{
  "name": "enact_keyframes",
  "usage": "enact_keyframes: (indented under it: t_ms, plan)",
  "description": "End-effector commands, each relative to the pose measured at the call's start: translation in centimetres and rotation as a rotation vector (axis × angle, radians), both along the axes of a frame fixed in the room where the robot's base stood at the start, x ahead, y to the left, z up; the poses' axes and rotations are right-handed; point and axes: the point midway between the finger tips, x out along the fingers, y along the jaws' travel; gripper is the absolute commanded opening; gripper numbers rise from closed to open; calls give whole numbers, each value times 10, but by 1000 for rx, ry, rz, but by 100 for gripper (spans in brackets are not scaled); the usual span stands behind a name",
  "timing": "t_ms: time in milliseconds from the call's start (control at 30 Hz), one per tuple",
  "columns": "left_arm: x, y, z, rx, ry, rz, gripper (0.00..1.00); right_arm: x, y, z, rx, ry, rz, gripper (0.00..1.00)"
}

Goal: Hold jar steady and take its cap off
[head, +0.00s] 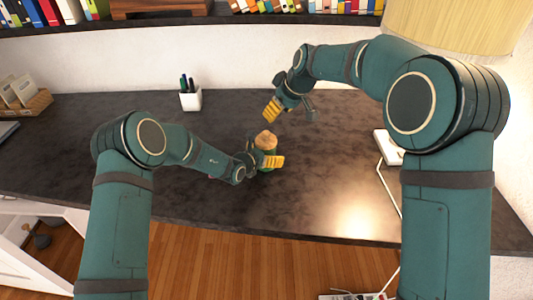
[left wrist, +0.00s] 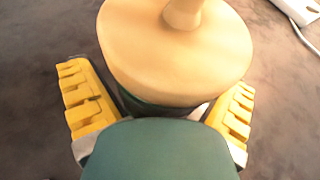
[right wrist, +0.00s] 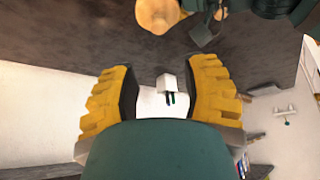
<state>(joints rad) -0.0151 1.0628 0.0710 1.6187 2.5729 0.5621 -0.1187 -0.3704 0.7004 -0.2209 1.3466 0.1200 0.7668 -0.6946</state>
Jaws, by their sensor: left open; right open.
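A dark green jar with a tan knobbed cap stands upright on the dark desk. In the head view its cap (head: 266,139) shows above the body (head: 267,165). My left gripper (head: 262,161) is open at the jar, its yellow fingers on either side of it. In the left wrist view the cap (left wrist: 175,55) fills the middle, between the fingers (left wrist: 165,108), and hides most of the body. My right gripper (head: 285,110) is open and empty, above the desk behind the jar. In the right wrist view the cap (right wrist: 157,14) shows at the top, beyond the fingers (right wrist: 167,85).
A white pen cup (head: 190,100) stands at the back of the desk (head: 100,150). Desk around the jar is clear.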

Motion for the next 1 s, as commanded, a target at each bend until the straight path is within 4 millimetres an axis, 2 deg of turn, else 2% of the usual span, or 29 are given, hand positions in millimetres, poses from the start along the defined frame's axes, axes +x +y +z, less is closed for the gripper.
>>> enact_keyframes:
  t_ms: [267, 300, 367, 400, 500, 600, 700, 733, 767, 867, 1000]
  plan:
    - [1, -1, -1, 0, 0, 0, 100, 0, 0, 0, 0, 0, 0, 46]
    - [1, -1, -1, 0, 0, 0, 93, 0, 0, 0, 0, 0, 0, 46]
    - [1, -1, -1, 0, 0, 0, 72, 0, 0, 0, 0, 0, 0, 46]
    - [1, -1, 0, 0, 0, 0, 58, 0, 0, 0, 0, 0, 0, 46]
    - [1, -1, 0, 0, 0, 0, 27, 0, 0, 0, 0, 0, 0, 46]
    - [1, -1, 0, 0, 0, 0, 27, 0, 0, 0, 0, 0, 0, 46]
    - [1, -1, 0, -1, -1, 0, 27, 0, 0, 0, -3, -2, 7, 84]
    - [1, -1, 0, -1, -1, 0, 27, 0, 1, 0, -9, -4, 17, 94]
    - [1, -1, 0, -1, -1, 0, 27, 0, 2, 0, -16, -7, 30, 100]
    - [1, -1, 0, -1, -1, 0, 27, 0, 6, -2, -67, -30, 122, 100]
    - [1, -1, 0, -1, -1, 0, 27, -1, 15, -4, -197, -86, 368, 100]
